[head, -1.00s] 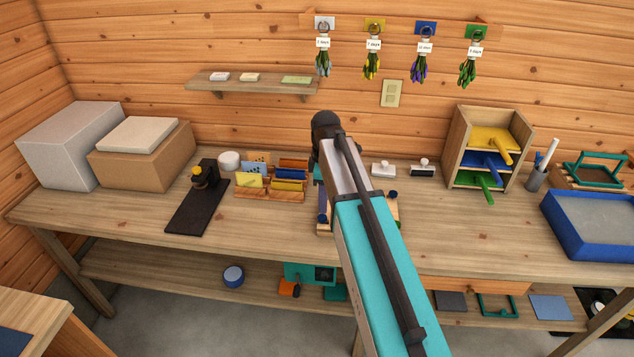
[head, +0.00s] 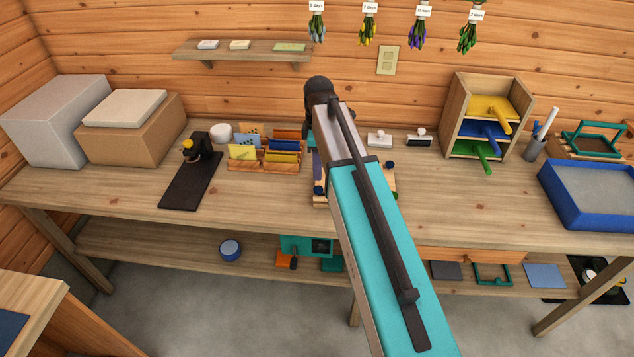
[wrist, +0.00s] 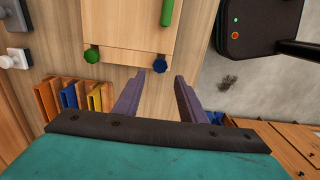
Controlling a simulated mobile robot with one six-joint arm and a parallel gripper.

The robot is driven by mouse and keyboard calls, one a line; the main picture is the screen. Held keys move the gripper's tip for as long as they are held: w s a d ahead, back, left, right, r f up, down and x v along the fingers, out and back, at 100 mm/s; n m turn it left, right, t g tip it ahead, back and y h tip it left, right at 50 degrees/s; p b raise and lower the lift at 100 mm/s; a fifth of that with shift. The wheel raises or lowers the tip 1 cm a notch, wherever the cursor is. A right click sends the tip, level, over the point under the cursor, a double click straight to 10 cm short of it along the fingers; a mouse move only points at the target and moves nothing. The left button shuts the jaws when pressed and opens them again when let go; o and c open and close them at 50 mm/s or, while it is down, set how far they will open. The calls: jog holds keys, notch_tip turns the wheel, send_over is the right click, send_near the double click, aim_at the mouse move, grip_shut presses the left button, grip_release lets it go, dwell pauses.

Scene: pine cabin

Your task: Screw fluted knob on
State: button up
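In the wrist view a blue knob with a lobed edge (wrist: 159,64) sits at the front edge of a pale wooden piece (wrist: 128,28). A green knob (wrist: 91,55) sits at the same edge to its left. My gripper (wrist: 160,80) is open, its two purple fingers apart and nothing between them. The blue knob is just beyond the fingertips, roughly centred on the gap; I cannot tell the height difference.
An organiser with colored dividers (head: 265,166) and a black stand (head: 192,182) are left on the workbench (head: 470,212). Two stamp-like blocks (head: 379,140) (head: 419,140), a shelf unit (head: 456,93) and a blue tray (head: 577,212) are right. The bench front right of my arm is clear.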

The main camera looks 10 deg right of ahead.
aim_at(318, 189)
jog(key=shift+f+b, duration=2.55)
jog(key=shift+f, duration=1.45)
jog(key=shift+c, duration=0.3)
jog(key=shift+r, duration=0.15)
jog(key=c, duration=0.9)
jog(key=m, duration=1.1)
jog(key=shift+a+m, duration=0.1)
jog(key=shift+m, duration=0.2)
jog(key=m, duration=0.4)
jog(key=shift+m, duration=0.3)
jog(key=m, duration=1.2)
jog(key=shift+m, duration=0.4)
jog(key=shift+o, duration=0.2)
jog(key=m, duration=0.4)
jog(key=o, duration=1.1)
jog(key=shift+m, duration=0.4)
